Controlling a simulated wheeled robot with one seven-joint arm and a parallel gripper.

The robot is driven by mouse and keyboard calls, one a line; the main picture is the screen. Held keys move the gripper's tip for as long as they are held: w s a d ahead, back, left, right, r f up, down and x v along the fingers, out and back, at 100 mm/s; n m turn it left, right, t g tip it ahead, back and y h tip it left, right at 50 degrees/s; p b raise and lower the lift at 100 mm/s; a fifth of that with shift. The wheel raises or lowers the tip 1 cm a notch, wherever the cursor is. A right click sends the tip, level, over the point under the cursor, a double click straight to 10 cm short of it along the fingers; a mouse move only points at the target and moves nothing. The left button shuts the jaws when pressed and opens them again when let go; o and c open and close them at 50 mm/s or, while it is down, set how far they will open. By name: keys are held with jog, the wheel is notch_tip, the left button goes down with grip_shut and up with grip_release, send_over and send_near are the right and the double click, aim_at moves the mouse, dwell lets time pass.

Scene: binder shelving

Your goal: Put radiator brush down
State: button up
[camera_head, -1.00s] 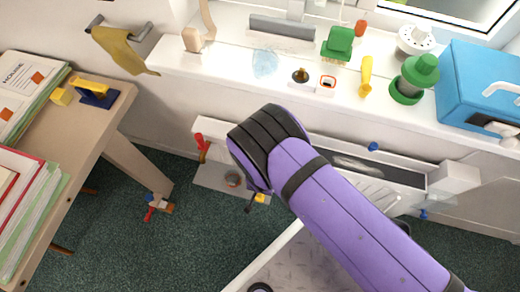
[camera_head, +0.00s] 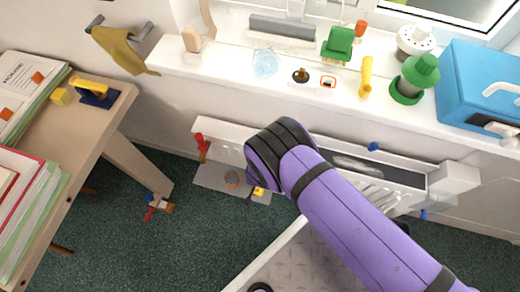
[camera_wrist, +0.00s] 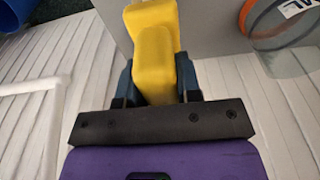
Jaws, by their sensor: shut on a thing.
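My gripper (camera_wrist: 156,82) is shut on a thick yellow handle, taken to be the radiator brush (camera_wrist: 153,45), in the wrist view. Its dark blue fingers press on both sides of the handle. In the head view a small yellow part of the brush (camera_head: 258,191) shows below my purple arm, at the edge of a grey plate (camera_head: 212,176) low by the radiator. Most of my gripper is hidden there. I cannot tell whether the brush touches the plate.
A clear jar with an orange ring (camera_wrist: 285,38) stands close right of the brush. The white radiator (camera_head: 225,134) is behind. The sill (camera_head: 225,60) holds several items. Green floor (camera_head: 150,240) is open at left.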

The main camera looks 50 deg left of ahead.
jog(key=o, duration=0.8)
jog(key=shift+o, duration=0.2)
jog(key=r, duration=0.4)
jog(key=s+r, duration=0.1)
jog(key=r, duration=0.7)
jog(key=shift+s+d, duration=0.15)
jog(key=shift+d, duration=0.25)
